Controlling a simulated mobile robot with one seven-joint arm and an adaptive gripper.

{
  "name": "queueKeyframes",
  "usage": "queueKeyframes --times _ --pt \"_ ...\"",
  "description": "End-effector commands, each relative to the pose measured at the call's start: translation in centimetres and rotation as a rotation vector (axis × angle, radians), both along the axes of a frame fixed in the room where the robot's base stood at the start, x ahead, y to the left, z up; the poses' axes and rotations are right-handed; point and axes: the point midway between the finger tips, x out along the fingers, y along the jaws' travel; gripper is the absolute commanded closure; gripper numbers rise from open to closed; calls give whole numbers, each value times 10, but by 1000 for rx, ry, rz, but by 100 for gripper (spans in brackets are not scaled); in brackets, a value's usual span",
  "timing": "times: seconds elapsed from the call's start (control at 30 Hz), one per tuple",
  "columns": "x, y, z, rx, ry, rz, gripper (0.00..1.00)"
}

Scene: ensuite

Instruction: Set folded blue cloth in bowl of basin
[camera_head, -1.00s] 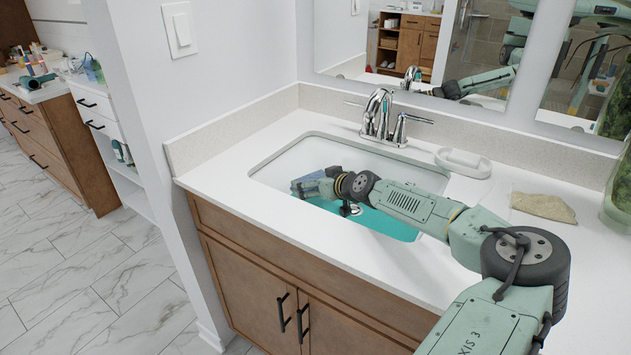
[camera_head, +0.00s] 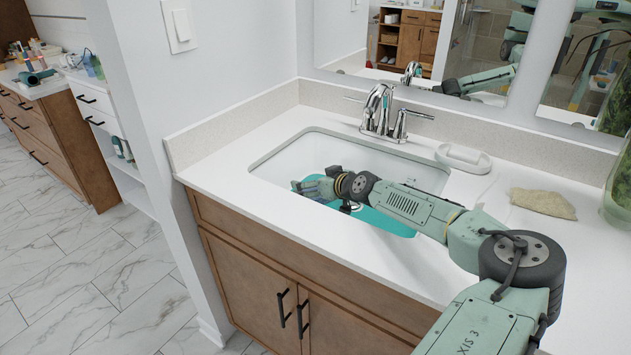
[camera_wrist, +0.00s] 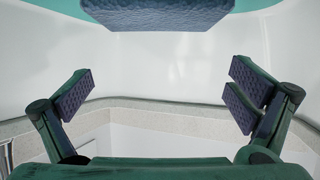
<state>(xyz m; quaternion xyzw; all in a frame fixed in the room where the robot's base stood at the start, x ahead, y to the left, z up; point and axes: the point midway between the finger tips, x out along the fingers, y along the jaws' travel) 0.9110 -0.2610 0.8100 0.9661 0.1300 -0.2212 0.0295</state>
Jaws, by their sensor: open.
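The folded blue cloth (camera_wrist: 160,12) shows as a dark blue textured block at the top of the wrist view, beyond my fingers. My gripper (camera_head: 308,187) is down inside the white bowl of the basin (camera_head: 288,157). In the wrist view my gripper (camera_wrist: 162,82) has its two fingers wide apart with nothing between the pads. The cloth is apart from both pads in that view. A teal area (camera_head: 378,222) covers part of the bowl's floor. My arm and gripper hide most of the cloth in the head view.
A chrome faucet (camera_head: 380,112) stands behind the bowl. A white soap dish (camera_head: 463,158) and a folded beige cloth (camera_head: 543,203) lie on the counter to the right. The counter left of the bowl (camera_head: 222,165) is clear.

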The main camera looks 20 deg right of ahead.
Motion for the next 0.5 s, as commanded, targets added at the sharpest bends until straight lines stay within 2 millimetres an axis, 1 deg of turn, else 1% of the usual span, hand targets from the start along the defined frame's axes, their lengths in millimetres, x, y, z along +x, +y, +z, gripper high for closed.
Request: queueKeyframes --times 0.13,0.27,0.3,0.5 --pt "0 0 4 0 0 0 0" --pt "-1 -1 15 -3 -1 -1 0" --pt "-11 -5 16 -1 0 -3 0" --pt "-53 -16 36 -2 -2 -2 0"
